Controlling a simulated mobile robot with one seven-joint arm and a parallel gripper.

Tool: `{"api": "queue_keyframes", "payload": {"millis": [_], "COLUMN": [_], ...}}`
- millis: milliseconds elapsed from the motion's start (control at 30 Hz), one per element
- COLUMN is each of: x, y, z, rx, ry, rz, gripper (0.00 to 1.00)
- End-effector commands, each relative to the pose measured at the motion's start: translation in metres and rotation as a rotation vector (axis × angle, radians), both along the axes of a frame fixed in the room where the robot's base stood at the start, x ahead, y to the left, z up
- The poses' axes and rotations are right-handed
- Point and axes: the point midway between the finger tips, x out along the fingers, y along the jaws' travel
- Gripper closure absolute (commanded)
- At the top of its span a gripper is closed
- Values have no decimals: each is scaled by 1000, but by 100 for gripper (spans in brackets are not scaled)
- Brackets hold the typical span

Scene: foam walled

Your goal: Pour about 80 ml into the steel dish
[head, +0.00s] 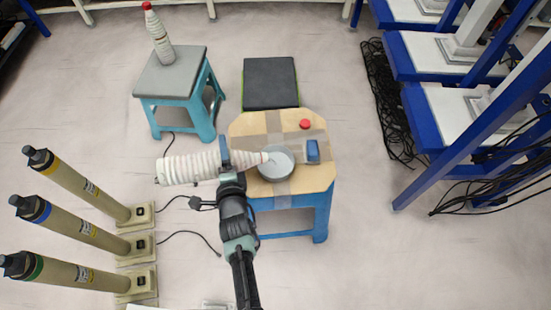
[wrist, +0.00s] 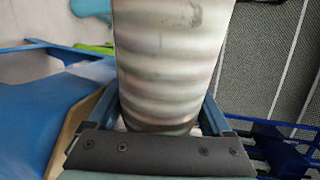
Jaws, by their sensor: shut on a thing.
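My gripper (head: 226,160) is shut on a white ribbed bottle (head: 188,168), which lies about level in the air with its narrow neck to the right. In the wrist view the ribbed bottle (wrist: 165,60) sits between the two blue fingers of my gripper (wrist: 162,112). The round grey steel dish (head: 283,172) rests on a wooden-topped blue stool (head: 312,182). The bottle's mouth appears over the left part of the dish. I cannot make out a stream, nor how much liquid is in the dish. The bottle's neck is out of the wrist view.
A red cap (head: 305,124) and a blue block-like item (head: 312,152) are on the wooden top near the dish. A second, red-capped bottle (head: 159,38) stands on a teal stool (head: 168,74). Tall tubes (head: 80,190) stand at left. Blue frames (head: 440,110) and cables are at right.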

Motion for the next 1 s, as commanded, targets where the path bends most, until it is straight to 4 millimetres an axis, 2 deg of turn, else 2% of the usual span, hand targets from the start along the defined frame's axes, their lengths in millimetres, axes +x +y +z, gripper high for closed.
{"api": "queue_keyframes", "payload": {"millis": [200, 400, 1000], "x": [-1, -1, -1], "y": [0, -3, -4], "z": [-12, -2, -2], "rx": [-96, -201, -268], "ry": [-27, -43, -57], "rz": [14, 15, 15], "gripper": [92, 92, 92]}}
